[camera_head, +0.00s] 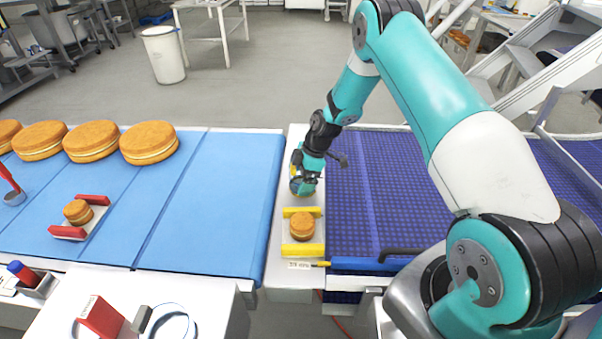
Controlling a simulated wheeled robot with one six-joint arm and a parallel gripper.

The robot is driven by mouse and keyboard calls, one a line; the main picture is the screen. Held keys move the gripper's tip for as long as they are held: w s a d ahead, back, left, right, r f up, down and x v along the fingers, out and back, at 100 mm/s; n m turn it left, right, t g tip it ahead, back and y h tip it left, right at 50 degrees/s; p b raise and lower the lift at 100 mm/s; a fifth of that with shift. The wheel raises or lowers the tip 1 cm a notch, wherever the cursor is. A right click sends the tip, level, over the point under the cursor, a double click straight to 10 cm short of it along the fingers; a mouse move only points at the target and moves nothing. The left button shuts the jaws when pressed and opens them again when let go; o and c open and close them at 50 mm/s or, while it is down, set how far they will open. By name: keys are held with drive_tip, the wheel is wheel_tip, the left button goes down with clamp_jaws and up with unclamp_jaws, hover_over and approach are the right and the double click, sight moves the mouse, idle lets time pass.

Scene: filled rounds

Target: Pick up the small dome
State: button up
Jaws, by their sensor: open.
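My gripper (304,178) is open and points down over the back part of the narrow white strip between the blue belt and the dark blue belt. A small round thing (302,191) with a brownish edge shows just under it, mostly hidden by the gripper; it may be the small dome, but I cannot tell its shape. I cannot tell whether the fingers touch it. In front of it, a small golden filled round (302,227) sits between two yellow bars (302,250) on the same strip.
Several large filled rounds (149,142) line the back left of the blue belt (225,205). Another small round (77,212) sits between red bars (67,233). A red-handled tool (10,181) stands at far left. The belt's right half is clear.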

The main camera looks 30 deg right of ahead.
drive_tip(key=shift+c, duration=0.5)
drive_tip(key=c, duration=0.6)
drive_tip(key=shift+o, duration=0.2)
drive_tip(key=shift+r, duration=0.15)
